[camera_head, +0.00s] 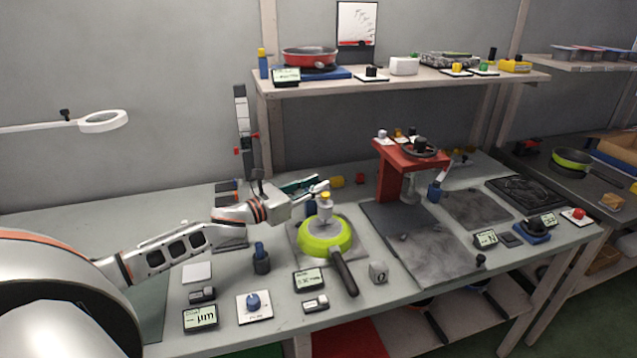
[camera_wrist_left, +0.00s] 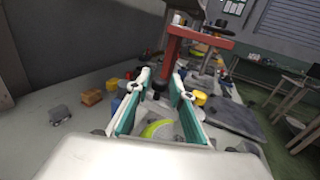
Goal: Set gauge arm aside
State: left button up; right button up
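A lime-green pan (camera_head: 325,237) with a black handle (camera_head: 343,270) sits on a plate on the bench. I cannot tell for sure which part is the gauge arm. My left gripper (camera_head: 318,186) is just behind and above this piece. In the left wrist view its teal-padded fingers (camera_wrist_left: 163,82) are apart, with nothing clearly held between them. Part of the green pan (camera_wrist_left: 157,128) shows below the fingers. My right gripper is not in view.
A red stand (camera_head: 389,180) rises right of the pan. A tall dark gauge column (camera_head: 243,130) stands behind my left arm.

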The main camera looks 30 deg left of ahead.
pick_arm(q)
jog(key=shift+w+d, duration=0.25)
jog(key=shift+w, duration=0.45)
grip_shut()
